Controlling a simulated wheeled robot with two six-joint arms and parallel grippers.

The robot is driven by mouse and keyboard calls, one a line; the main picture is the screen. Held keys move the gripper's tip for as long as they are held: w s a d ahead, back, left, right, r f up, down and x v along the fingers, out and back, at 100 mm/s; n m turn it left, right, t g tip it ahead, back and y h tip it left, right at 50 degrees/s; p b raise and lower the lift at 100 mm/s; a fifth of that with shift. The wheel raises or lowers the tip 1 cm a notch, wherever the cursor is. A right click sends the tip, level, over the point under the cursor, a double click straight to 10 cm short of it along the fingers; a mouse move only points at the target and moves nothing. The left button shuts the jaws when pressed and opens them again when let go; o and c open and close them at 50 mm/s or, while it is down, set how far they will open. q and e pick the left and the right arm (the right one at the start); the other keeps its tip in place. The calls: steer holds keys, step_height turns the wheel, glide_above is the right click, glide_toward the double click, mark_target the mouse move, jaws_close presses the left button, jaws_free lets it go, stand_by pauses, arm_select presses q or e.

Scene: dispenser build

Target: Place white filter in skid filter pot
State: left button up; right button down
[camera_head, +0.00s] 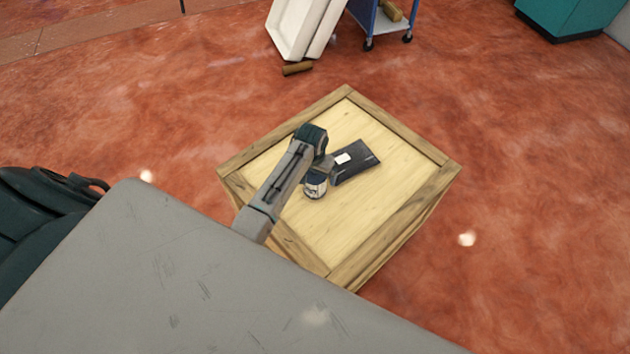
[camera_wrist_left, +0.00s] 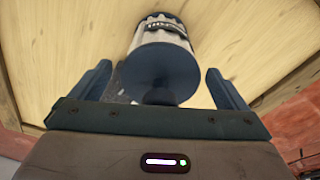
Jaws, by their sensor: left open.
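A small cylinder with a white labelled body and dark ends (camera_head: 316,189) stands on the wooden crate top; it may be the white filter. In the left wrist view the cylinder (camera_wrist_left: 161,40) turns its dark round end to the camera. My left gripper (camera_head: 318,170) is just above it in the head view. Its two fingers (camera_wrist_left: 160,82) are open, one on each side of the cylinder's near end, with gaps showing. I cannot tell a filter pot apart.
The crate (camera_head: 408,153) has a raised-looking wooden border and mostly bare top to the right and front. My left arm reaches over its left side. A white bin-like object (camera_head: 298,27) and a blue cart (camera_head: 380,22) stand behind on the red floor.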

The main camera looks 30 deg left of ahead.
arm_select(q)
steer(key=shift+f, duration=0.8)
steer(key=c, duration=1.2)
arm_select(e)
steer(key=shift+r, duration=0.1)
arm_select(q)
steer(key=shift+r, duration=0.1)
steer(key=shift+c, duration=0.2)
steer(key=shift+w+r, duration=0.1)
steer(key=shift+r, duration=0.4)
step_height(320, 180, up, 2)
steer(key=shift+r, duration=0.15)
steer(key=s+a+r+p, duration=0.1)
steer(key=s+r, duration=0.1)
steer(key=s, duration=1.4)
steer(key=shift+a+r, duration=0.15)
steer(key=shift+r, duration=0.25)
arm_select(e)
steer(key=shift+s+d+f, duration=0.1)
steer(key=shift+s+f, duration=0.35)
steer(key=shift+s, duration=0.25)
steer(key=shift+s+d+f, duration=0.1)
steer(key=shift+s+f, duration=0.35)
steer(key=shift+s, duration=0.2)
